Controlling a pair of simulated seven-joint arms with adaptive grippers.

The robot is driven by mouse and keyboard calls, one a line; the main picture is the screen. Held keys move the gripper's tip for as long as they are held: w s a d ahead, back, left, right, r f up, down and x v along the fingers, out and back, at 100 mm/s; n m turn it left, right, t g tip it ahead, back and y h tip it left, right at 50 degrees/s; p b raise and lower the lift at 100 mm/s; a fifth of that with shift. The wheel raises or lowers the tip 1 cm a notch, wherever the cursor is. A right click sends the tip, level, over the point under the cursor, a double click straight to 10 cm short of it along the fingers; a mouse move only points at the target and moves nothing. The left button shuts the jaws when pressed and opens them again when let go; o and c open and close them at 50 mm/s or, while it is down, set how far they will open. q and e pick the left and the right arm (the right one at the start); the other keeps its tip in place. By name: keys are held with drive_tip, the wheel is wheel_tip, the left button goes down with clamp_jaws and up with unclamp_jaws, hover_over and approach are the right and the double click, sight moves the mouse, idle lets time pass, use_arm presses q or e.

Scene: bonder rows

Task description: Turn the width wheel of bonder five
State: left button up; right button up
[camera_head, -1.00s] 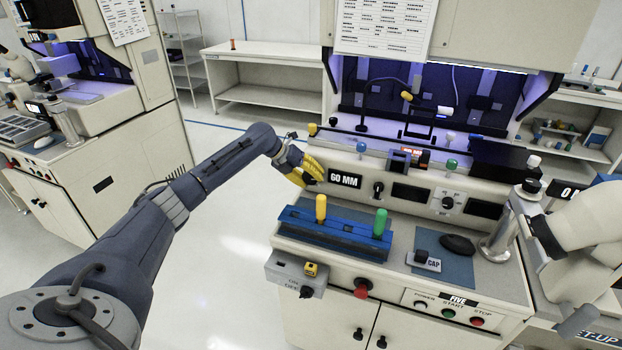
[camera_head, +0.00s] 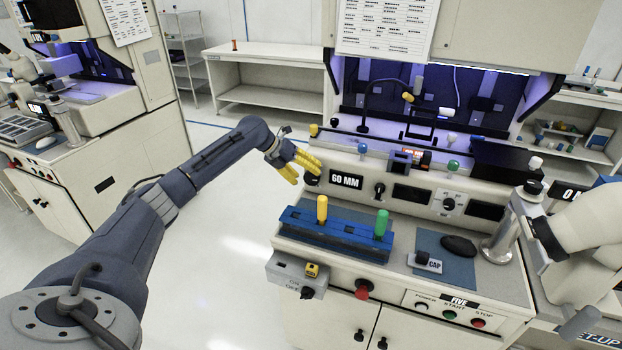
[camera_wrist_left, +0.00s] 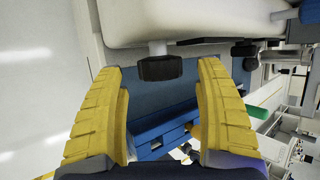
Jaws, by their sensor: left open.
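Bonder five (camera_head: 340,270) is the cream machine with the "FIVE" label (camera_head: 459,302). Its width wheel, a small dark knob (camera_head: 312,179), sits at the left end of the front panel beside the "60 MM" display (camera_head: 346,180). My left gripper (camera_head: 305,173) has yellow fingers, is open and is at this wheel. In the left wrist view, a dark knob (camera_wrist_left: 160,68) shows between the spread fingertips (camera_wrist_left: 160,66), with clear gaps on both sides. The fingers partly cover the wheel in the head view. My right gripper is not in view.
Below the panel stands a blue fixture (camera_head: 335,232) with a yellow handle (camera_head: 322,208) and a green handle (camera_head: 381,222). A black mouse (camera_head: 459,246) lies on the worktop. The floor left of the bonder is clear.

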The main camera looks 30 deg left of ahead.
use_arm(q)
drive_tip(key=v, duration=0.8)
drive_tip(key=shift+a, duration=0.15)
drive_tip(key=shift+o, duration=0.2)
drive_tip(key=shift+s+r, duration=0.15)
drive_tip(key=c, duration=0.3)
drive_tip(key=m+t+y, duration=0.3)
drive_tip(key=t+y, duration=0.4)
drive_tip(key=y, duration=0.2)
approach(311, 178)
drive_tip(key=x, duration=0.4)
drive_tip(key=shift+w+a+f, duration=0.1)
drive_tip(key=shift+w+f, duration=0.1)
drive_tip(key=shift+w, duration=0.05)
drive_tip(key=shift+w+f+m, duration=0.25)
drive_tip(key=shift+w+m, duration=0.05)
drive_tip(key=shift+w, duration=0.05)
drive_tip(key=shift+x, duration=3.25)
drive_tip(key=shift+a+r, duration=0.1)
drive_tip(key=shift+a, duration=0.05)
